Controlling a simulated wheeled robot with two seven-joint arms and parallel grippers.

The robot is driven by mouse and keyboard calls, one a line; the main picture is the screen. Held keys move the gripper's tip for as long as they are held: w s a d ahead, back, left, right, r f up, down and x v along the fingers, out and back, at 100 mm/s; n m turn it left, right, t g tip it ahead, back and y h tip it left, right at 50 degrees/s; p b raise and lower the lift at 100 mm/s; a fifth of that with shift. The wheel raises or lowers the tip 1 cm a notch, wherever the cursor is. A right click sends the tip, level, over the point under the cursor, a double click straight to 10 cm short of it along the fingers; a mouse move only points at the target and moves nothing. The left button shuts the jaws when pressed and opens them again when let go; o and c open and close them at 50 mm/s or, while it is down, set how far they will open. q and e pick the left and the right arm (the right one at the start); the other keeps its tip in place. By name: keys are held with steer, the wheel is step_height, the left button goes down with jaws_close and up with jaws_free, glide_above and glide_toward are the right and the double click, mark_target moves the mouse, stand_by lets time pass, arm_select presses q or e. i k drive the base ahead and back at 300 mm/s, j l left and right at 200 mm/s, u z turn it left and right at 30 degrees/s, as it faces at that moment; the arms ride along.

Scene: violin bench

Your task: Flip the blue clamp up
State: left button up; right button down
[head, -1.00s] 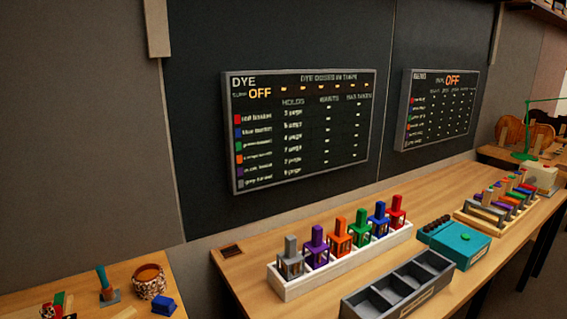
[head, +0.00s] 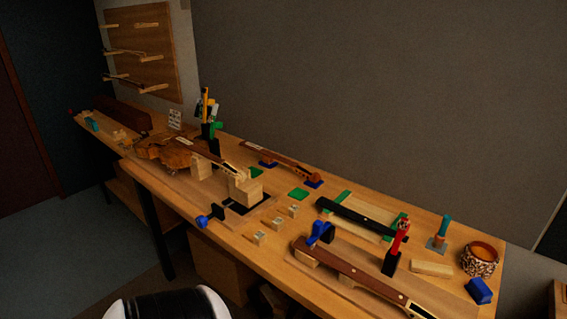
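A blue clamp (head: 318,232) stands near the left end of a brown violin neck (head: 352,272) on the bench. Its blue lever looks bent over and low beside a dark base, not standing tall. A red clamp (head: 401,236) further right along the same neck has its lever pointing up from a black base (head: 391,263). Neither of my grippers shows in the head view.
The long wooden bench (head: 225,246) also holds a violin body (head: 165,150), a black bar (head: 360,219) on green supports, a patterned bowl (head: 479,262) and a blue block (head: 479,291). A blue-knobbed screw (head: 204,220) juts at the front edge. Open floor (head: 60,245) lies left.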

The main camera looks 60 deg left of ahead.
mark_target(319, 228)
steer(key=u, duration=1.6)
